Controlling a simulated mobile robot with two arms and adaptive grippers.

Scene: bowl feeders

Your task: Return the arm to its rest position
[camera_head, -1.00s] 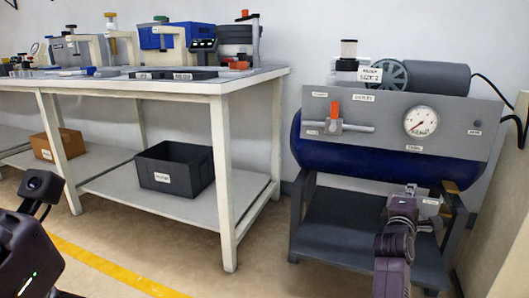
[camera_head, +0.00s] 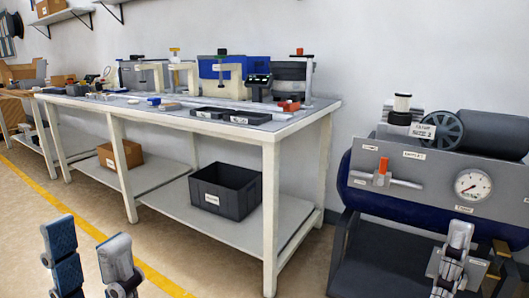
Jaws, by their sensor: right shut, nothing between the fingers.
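Two grey-blue fingers of my left gripper (camera_head: 90,256) rise from the bottom edge at the lower left. They stand apart with bare floor showing between them, and nothing is held. The rest of my left arm is out of frame. At the lower right is the blue tank machine with a grey panel (camera_head: 430,172).
A long white workbench (camera_head: 290,131) with several devices and black trays on top runs along the wall. A black bin (camera_head: 225,190) and a cardboard box (camera_head: 120,154) sit on its lower shelf. The floor in front, with a yellow line (camera_head: 150,275), is clear.

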